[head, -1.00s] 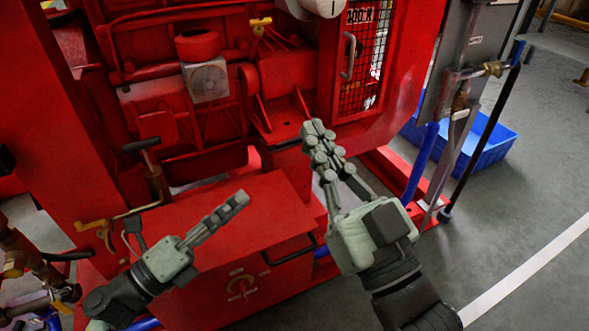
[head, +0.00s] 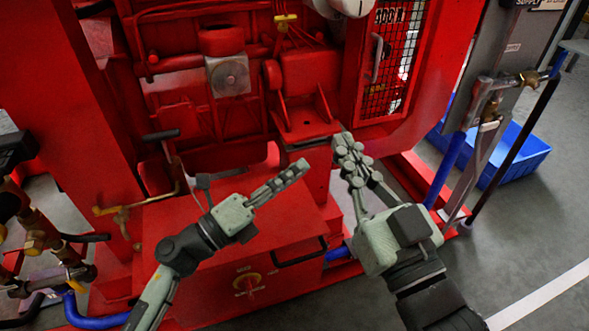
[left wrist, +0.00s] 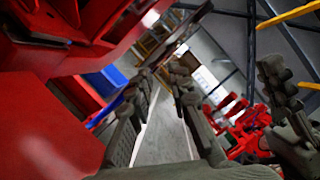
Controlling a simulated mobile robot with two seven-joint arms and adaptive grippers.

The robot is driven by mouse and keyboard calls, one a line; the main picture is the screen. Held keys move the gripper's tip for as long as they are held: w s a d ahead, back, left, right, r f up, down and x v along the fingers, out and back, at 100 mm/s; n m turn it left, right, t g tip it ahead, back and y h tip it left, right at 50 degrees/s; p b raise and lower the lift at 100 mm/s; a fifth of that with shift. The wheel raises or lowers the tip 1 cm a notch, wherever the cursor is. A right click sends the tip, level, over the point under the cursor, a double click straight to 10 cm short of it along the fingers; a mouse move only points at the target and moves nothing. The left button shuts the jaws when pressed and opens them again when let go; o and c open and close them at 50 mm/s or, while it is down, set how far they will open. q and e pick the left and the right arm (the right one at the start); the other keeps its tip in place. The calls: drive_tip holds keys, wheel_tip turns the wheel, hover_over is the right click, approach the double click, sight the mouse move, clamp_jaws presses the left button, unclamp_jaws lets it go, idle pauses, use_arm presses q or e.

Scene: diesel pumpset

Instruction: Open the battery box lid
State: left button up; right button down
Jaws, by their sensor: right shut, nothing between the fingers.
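My right gripper (head: 345,140) is shut and empty, right of the box, pointing up towards the pumpset. Whether either touches the box is unclear.
A red engine frame with a mesh guard (head: 390,70) rises behind the box. Pipes with brass valves (head: 35,240) stand at the left. A grey support and pipe (head: 485,120) and a blue tray (head: 515,155) are at the right. Grey floor (head: 510,235) is clear at the right.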

use_arm(q)
drive_tip(key=shift+w+d, duration=0.15)
drive_tip(key=shift+d, duration=0.05)
clamp_jaws()
idle(0.3)
unclamp_jaws()
drive_tip(key=shift+a, duration=0.1)
drive_tip(key=v, duration=1.2)
